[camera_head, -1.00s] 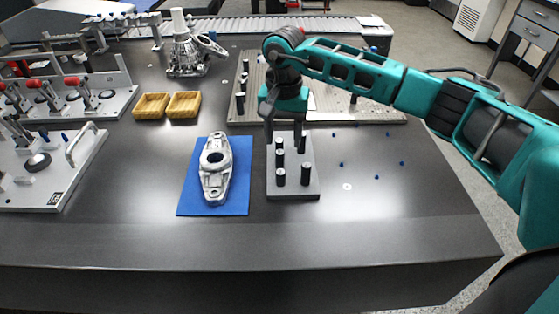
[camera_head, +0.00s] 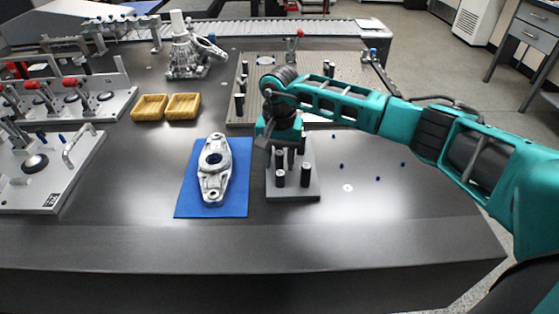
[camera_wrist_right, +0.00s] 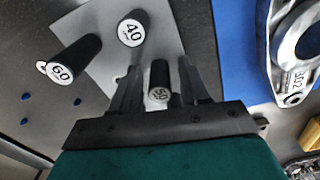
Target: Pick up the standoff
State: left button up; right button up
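Several black cylindrical standoffs stand on a grey block (camera_head: 292,194) in the middle of the table. In the head view two nearer ones, a front-left standoff (camera_head: 279,178) and a front-right standoff (camera_head: 306,175), show clearly; the others are partly hidden by my right gripper (camera_head: 283,148). In the right wrist view the right gripper (camera_wrist_right: 158,74) is open, its fingers on either side of a standoff (camera_wrist_right: 159,80) whose label I cannot read surely. Gaps show beside it. Standoffs marked 40 (camera_wrist_right: 132,29) and 60 (camera_wrist_right: 75,60) stand nearby. My left gripper is out of view.
A metal casting (camera_head: 213,165) lies on a blue mat (camera_head: 238,200) left of the block. Small blue pins (camera_head: 341,165) dot the table to the right. A perforated plate with more posts (camera_head: 245,118) is behind. Two yellow trays (camera_head: 150,107) stand at the back left.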

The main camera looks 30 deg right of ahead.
grip_shut()
jog(key=shift+r, duration=0.1)
dwell(0.3)
